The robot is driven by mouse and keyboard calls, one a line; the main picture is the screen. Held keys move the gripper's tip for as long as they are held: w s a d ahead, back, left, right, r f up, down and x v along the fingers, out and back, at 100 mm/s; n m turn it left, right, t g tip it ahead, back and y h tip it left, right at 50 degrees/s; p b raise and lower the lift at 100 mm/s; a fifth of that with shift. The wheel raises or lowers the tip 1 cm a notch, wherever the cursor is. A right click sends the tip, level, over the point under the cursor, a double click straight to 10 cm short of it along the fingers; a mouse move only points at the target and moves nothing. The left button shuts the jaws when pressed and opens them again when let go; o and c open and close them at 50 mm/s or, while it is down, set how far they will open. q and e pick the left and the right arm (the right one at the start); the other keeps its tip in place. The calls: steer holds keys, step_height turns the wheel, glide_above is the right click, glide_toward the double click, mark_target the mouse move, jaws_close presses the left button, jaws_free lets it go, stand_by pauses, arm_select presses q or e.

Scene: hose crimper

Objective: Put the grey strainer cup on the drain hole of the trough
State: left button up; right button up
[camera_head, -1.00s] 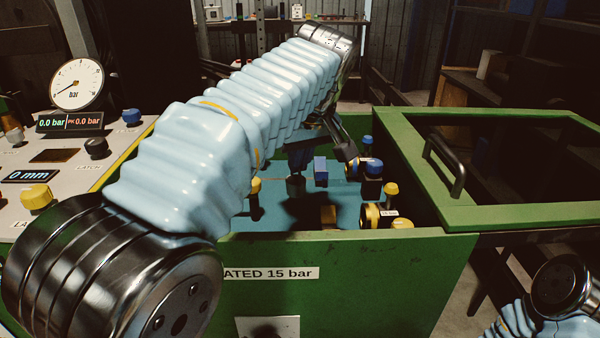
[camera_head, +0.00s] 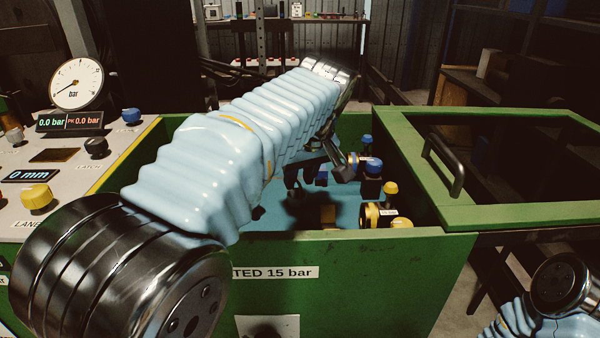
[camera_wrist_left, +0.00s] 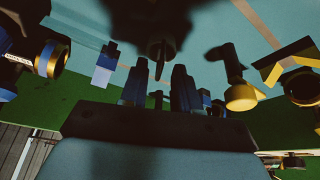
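I cannot clearly identify the grey strainer cup. The green trough (camera_head: 350,252) with a teal floor stands in the middle of the head view; its drain hole cannot be made out. My left gripper (camera_head: 305,182) is low inside the trough, partly hidden by my left arm. In the left wrist view its two fingers (camera_wrist_left: 158,88) stand apart. A dark, narrow upright shape (camera_wrist_left: 157,62) shows between and beyond them, apart from both; I cannot tell whether it is the cup. My right gripper is outside the views.
Yellow and blue capped fittings (camera_head: 371,188) stand on the trough's right side, close to my left gripper. A control panel (camera_head: 60,155) with a gauge is at left. A green frame with a handle (camera_head: 445,168) is at right.

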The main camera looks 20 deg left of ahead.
arm_select(q)
steer(key=v, duration=1.2)
